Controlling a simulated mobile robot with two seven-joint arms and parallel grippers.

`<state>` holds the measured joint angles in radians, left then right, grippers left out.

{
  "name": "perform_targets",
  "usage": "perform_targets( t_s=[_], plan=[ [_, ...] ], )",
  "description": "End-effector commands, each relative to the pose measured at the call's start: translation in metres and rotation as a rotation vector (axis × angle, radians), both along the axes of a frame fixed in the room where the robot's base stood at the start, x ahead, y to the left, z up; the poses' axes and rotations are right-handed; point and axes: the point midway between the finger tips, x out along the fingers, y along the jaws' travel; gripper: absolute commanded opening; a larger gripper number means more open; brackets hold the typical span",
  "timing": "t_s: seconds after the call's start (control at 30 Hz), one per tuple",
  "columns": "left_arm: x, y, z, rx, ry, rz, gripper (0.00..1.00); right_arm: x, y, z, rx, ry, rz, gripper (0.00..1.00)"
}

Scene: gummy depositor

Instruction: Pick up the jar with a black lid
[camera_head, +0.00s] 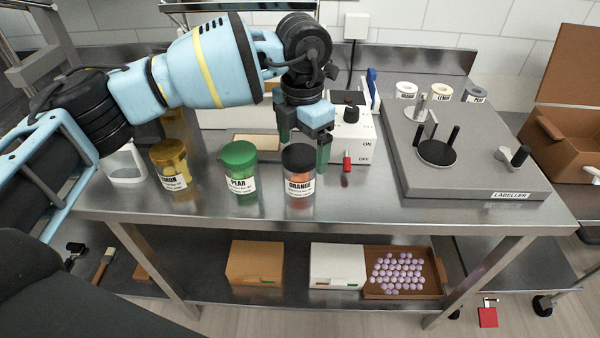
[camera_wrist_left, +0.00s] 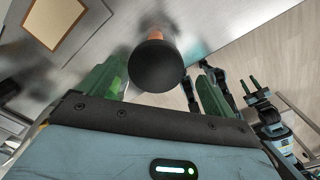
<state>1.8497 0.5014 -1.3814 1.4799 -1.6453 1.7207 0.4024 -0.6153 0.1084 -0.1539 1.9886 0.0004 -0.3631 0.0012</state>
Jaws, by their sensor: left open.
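The jar with a black lid (camera_head: 299,178) stands upright on the steel table, holds orange contents and is labelled ORANGE. Its round black lid shows in the left wrist view (camera_wrist_left: 156,66), between the two green fingers and toward their tips. My left gripper (camera_head: 304,146) is open and empty, pointing down just behind and above this jar. I cannot tell whether a finger touches it. Part of my right arm, with small green fingertips, shows at the right of the left wrist view (camera_wrist_left: 254,88).
A green-lidded PEAR jar (camera_head: 240,172) and a yellow-lidded LEMON jar (camera_head: 171,166) stand to the left. A white control box (camera_head: 352,138) with a red lever is close on the right. The grey labeller (camera_head: 470,170) is further right. The table front is clear.

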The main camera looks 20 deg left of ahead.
Motion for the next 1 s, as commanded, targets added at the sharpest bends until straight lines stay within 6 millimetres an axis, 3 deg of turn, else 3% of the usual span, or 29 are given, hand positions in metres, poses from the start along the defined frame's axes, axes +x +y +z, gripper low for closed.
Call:
perform_targets(
  t_s=[0.23, 0.57, 0.87, 1.0],
  plan=[
    [0.0, 0.001, -0.01, 0.001, 0.0, 0.0, 0.91, 0.007, 0.0, 0.003, 0.001, -0.015, 0.0, 0.36],
    [0.002, 0.004, -0.05, 0.0, -0.001, -0.001, 0.91, 0.017, -0.001, 0.012, 0.0, -0.039, 0.002, 0.36],
    [0.002, 0.004, -0.055, 0.0, -0.002, -0.001, 0.91, 0.017, -0.001, 0.011, -0.001, -0.039, 0.003, 0.36],
    [0.002, 0.004, -0.054, -0.001, -0.002, -0.001, 0.72, 0.016, -0.001, 0.01, -0.002, -0.036, 0.003, 0.36]
  ],
)
